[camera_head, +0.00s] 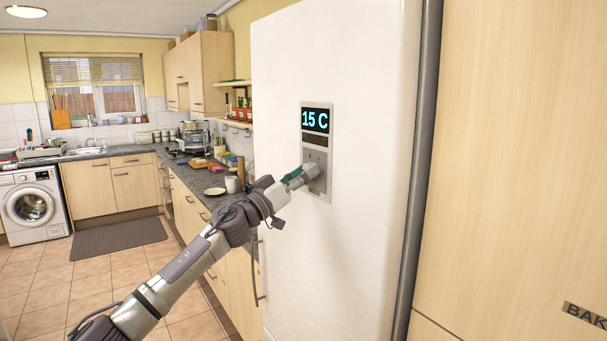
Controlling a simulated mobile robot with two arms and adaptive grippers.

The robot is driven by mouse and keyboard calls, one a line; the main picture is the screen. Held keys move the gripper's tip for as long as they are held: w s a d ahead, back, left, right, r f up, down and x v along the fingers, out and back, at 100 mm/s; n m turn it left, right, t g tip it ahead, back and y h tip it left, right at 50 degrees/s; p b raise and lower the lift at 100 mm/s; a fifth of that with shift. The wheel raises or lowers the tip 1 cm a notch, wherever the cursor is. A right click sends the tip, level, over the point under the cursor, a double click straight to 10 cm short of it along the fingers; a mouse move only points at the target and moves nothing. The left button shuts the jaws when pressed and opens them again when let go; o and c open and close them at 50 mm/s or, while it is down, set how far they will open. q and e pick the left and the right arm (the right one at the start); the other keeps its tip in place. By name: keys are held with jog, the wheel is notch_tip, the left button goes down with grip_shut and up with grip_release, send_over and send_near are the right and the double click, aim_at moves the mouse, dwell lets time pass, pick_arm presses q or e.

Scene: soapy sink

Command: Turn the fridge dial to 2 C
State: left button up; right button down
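The white fridge (350,90) stands at the centre. Its control panel (318,195) has a display (316,120) that reads 15 C. My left gripper (312,172) is at the panel, below the display, with its fingertips at or very near the panel face. The gripper covers part of the panel, and I cannot make out the dial clearly behind it. I cannot tell whether the fingers are shut on the dial. My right gripper is not in view.
A tall wooden cabinet (515,150) stands close on the right of the fridge. A counter (205,178) with a white mug (231,184) and a plate (214,191) runs behind my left arm. A washing machine (32,205) and a dark mat (118,238) are at the far left.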

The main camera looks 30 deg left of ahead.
pick_arm(q)
jog(key=c, duration=0.7)
jog(key=shift+o, duration=0.2)
